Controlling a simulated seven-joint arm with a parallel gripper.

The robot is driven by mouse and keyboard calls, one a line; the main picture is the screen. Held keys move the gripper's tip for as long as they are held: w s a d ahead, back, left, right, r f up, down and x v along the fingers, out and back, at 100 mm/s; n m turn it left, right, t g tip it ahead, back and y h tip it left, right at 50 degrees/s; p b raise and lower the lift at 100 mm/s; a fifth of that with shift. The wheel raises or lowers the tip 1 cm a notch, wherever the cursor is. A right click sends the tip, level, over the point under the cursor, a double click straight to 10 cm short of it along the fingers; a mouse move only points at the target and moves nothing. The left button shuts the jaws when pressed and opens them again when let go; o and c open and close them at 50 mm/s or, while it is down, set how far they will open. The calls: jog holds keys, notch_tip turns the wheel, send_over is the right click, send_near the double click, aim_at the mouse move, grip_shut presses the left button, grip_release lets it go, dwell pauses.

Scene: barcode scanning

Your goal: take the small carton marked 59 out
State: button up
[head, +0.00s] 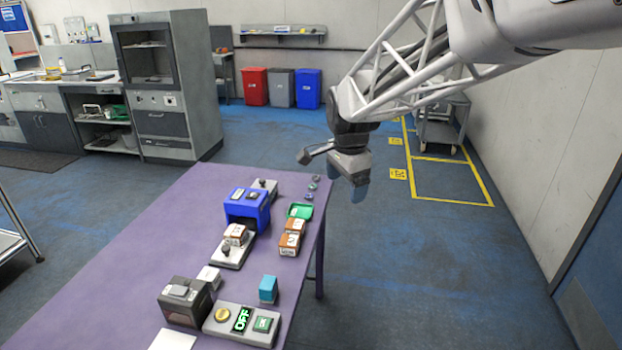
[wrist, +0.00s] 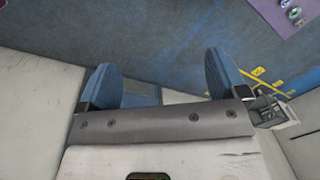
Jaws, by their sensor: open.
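Several small brown-and-white cartons are on the purple table (head: 150,245) in the head view. One carton (head: 235,234) sits on a grey device in front of the blue box (head: 246,208). Two more cartons stand close together near the right edge, a nearer one (head: 289,244) and a farther one (head: 295,226). Their markings are too small to read, so I cannot tell which is 59. My gripper (head: 348,186) hangs beyond the table's right edge, above the floor and away from the cartons. In the wrist view my gripper (wrist: 162,82) is open, with nothing between its two blue fingers.
A green tray (head: 300,211) lies behind the cartons. A control panel (head: 242,325) showing OFF, a dark box (head: 184,302) and a teal block (head: 268,288) stand at the front. Small round items (head: 313,187) lie at the far right corner. The table's left side is clear.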

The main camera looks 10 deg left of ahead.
jog(key=w+a+f+m, duration=0.2)
jog(key=w+a+f, duration=0.2)
jog(key=a, duration=0.5)
jog(key=w+a+f+m, duration=0.2)
jog(key=w+a+f, duration=0.15)
jog(key=a, duration=0.55)
jog(key=m+g, duration=0.1)
jog(key=m, duration=0.3)
send_over(235, 230)
notch_tip(235, 230, down, 10)
jog(key=shift+f, duration=0.15)
jog(key=shift+f, duration=3.3)
jog(key=shift+f, duration=2.65)
jog(key=c, duration=1.2)
